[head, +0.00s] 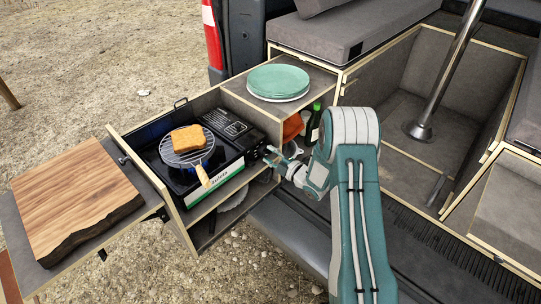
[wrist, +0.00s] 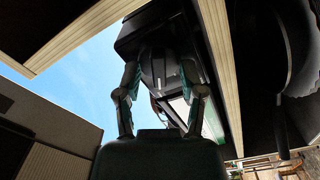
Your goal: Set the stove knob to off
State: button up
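The stove (head: 225,158) is a black camping cooker with a green and white front strip, standing in the pull-out box. Its dark right end is before my gripper (head: 277,157), which reaches in from the right. In the wrist view the stove's dark end (wrist: 145,35) lies ahead, and my gripper (wrist: 160,75) has its two fingers spread apart. A dark rounded part, seemingly the stove knob (wrist: 158,72), shows between the fingers; I cannot tell whether they touch it. The knob's setting cannot be read.
A slice of toast (head: 187,138) lies on a round wire grill (head: 172,158) on the stove, its wooden handle (head: 203,176) pointing frontward. Green plates (head: 278,82) stand on the shelf above. A dark bottle (head: 314,125) stands close behind my gripper. A cutting board (head: 75,205) lies left.

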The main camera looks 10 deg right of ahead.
grip_shut()
jog(key=shift+m, duration=0.3)
jog(key=m, duration=1.2)
jog(key=shift+m, duration=0.4)
jog(key=shift+o, duration=1.3)
grip_release()
